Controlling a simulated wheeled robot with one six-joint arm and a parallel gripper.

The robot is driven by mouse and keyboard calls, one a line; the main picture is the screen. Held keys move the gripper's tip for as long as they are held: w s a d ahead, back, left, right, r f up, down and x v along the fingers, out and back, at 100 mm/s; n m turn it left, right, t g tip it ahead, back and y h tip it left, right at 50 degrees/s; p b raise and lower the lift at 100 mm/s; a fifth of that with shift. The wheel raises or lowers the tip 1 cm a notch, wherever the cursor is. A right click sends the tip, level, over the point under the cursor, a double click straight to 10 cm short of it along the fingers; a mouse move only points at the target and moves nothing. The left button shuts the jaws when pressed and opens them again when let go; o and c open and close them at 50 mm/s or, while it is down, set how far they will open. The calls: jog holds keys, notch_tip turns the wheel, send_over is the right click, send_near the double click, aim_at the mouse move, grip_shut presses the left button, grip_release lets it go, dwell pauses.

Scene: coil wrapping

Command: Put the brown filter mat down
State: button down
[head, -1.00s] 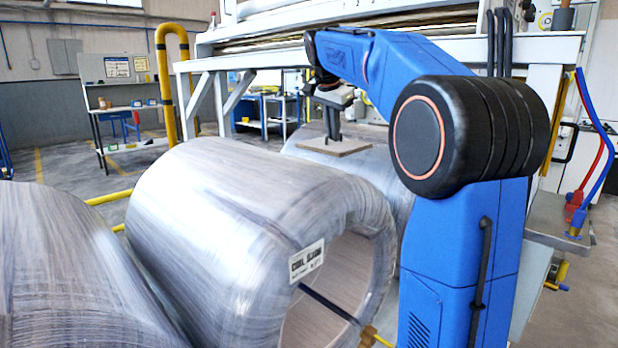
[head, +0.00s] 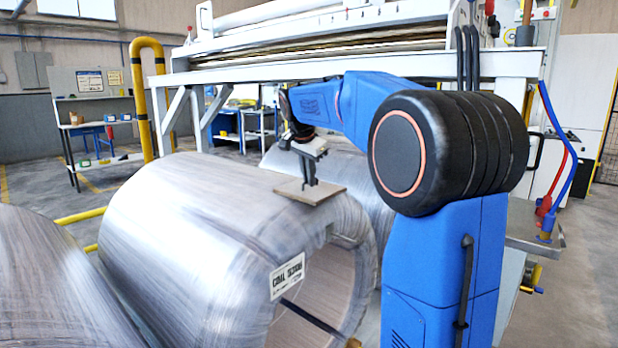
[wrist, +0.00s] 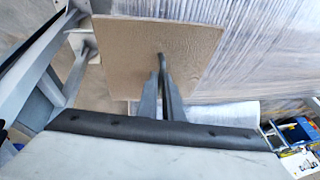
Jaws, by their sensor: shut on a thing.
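The brown filter mat (head: 325,193) is a thin, flat square. It looks roughly level in the head view, over the upper right end of the middle wrapped coil (head: 200,215); I cannot tell whether it touches the coil. My gripper (head: 311,182) points down and is shut on the mat near its middle. In the wrist view the mat (wrist: 125,50) lies beyond the fingertips (wrist: 160,62), with a wrapped coil surface (wrist: 275,45) beside and beneath it.
Another wrapped coil (head: 45,285) stands at the left and one (head: 345,165) behind the mat. A white machine frame (head: 400,72) rises behind my arm. A yellow bent post (head: 160,95) and yellow rail (head: 80,215) stand at the left.

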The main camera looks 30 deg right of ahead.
jog(key=shift+f, duration=0.1)
jog(key=c, duration=1.9)
grip_release()
jog(key=v, duration=1.2)
